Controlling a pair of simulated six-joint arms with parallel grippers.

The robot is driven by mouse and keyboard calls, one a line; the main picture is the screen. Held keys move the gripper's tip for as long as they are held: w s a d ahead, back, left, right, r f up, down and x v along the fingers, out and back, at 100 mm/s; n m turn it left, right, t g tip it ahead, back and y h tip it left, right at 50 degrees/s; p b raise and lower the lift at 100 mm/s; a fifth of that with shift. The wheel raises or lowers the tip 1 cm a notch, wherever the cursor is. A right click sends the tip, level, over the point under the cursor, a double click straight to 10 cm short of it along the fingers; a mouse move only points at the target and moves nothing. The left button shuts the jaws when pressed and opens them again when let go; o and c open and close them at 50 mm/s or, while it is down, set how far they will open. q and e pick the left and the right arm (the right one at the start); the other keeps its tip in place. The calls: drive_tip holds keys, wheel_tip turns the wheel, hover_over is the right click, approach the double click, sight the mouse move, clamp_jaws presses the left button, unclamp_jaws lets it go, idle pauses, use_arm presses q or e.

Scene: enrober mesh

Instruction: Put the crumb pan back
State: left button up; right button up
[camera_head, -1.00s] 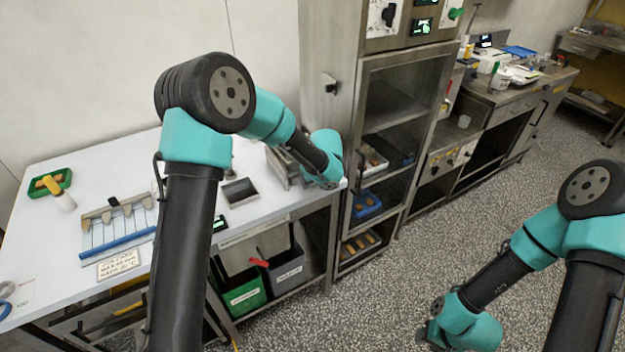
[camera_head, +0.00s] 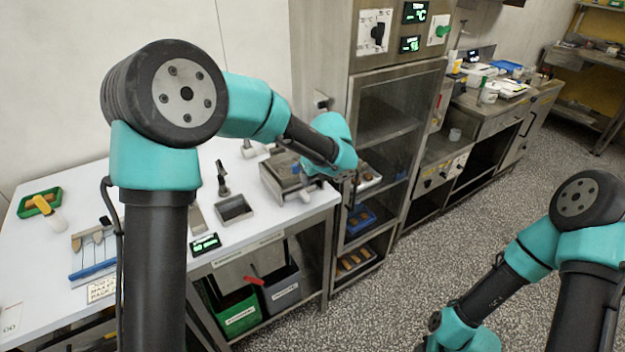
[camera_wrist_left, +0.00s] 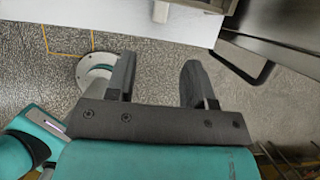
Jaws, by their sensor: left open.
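A small grey metal pan (camera_head: 235,209) lies on the white table; I cannot tell for sure whether it is the crumb pan. A boxy metal machine (camera_head: 284,180) stands at the table's right end. My left gripper (camera_wrist_left: 157,72) is open and empty in the left wrist view, with its fingers over the floor beside the table edge. In the head view my left wrist is just right of the machine, and its fingers (camera_head: 352,186) are small and partly hidden. My right arm reaches the bottom edge of the head view, with its gripper out of frame.
A tall steel cabinet (camera_head: 345,60) with open shelves stands right of the table. Green (camera_head: 238,312) and grey (camera_head: 282,290) bins sit under the table. A small display (camera_head: 205,243) lies near its front edge. Speckled floor is clear between the arms.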

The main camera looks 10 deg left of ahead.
idle(0.6)
use_arm(q)
drive_tip(key=s+a+f+n+g+h, duration=0.1)
drive_tip(key=s+f+n+h, duration=0.1)
drive_tip(key=s+f+n, duration=0.35)
drive_tip(key=s+f+n+g+h, duration=0.1)
drive_tip(key=s+f+n+h, duration=0.15)
drive_tip(key=f, duration=0.65)
drive_tip(key=s+a+f+n+g+h, duration=0.1)
drive_tip(key=s+f+n+g, duration=0.2)
drive_tip(key=f, duration=0.4)
drive_tip(key=s+a+f+n+t+h, duration=0.1)
drive_tip(key=s+a+f+n, duration=0.1)
drive_tip(key=s+f+n, duration=0.3)
drive_tip(key=s+a+f+n+t, duration=0.1)
drive_tip(key=s+f+n, duration=0.5)
drive_tip(key=s+n, duration=0.6)
drive_tip(key=shift+s+a+f+n+t+h, duration=0.15)
drive_tip(key=shift+a+f+n+t+h, duration=0.2)
drive_tip(key=shift+a, duration=0.45)
